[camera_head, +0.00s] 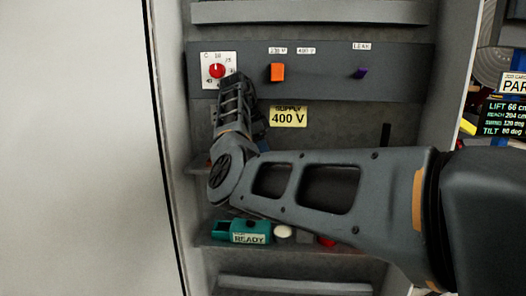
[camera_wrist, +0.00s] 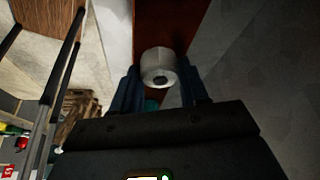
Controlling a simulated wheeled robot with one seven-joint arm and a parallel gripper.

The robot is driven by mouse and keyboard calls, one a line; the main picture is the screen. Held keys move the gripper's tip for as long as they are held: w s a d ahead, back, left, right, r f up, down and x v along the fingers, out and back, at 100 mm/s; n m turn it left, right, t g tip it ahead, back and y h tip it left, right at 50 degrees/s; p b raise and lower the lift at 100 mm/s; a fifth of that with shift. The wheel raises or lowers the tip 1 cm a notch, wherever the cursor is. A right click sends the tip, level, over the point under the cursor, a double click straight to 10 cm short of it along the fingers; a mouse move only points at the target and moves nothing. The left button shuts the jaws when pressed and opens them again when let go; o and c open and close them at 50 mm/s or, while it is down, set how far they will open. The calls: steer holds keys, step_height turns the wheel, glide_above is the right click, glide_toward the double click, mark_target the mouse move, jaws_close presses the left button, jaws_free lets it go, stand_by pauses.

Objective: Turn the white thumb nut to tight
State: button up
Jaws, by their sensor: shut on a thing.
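The white thumb nut (camera_wrist: 158,66) shows in the wrist view as a short white cylinder with a dark hole in its near end. It sits in front of a reddish-brown upright strip (camera_wrist: 160,25). My gripper (camera_wrist: 160,78) has one dark blue finger on each side of the nut and is shut on it. No marking for tight or loose can be made out on the nut. In the head view my arm covers the working spot, and neither the fingertips nor the held nut can be made out.
A yellow 400 V plate (camera_head: 288,117) is below. A teal READY device (camera_head: 243,232) and a white round piece (camera_head: 284,231) are on the lower shelf.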

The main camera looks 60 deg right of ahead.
steer(key=shift+m, duration=0.6)
steer(key=o, duration=1.1)
steer(key=shift+c, duration=0.2)
steer(key=shift+n, duration=0.3)
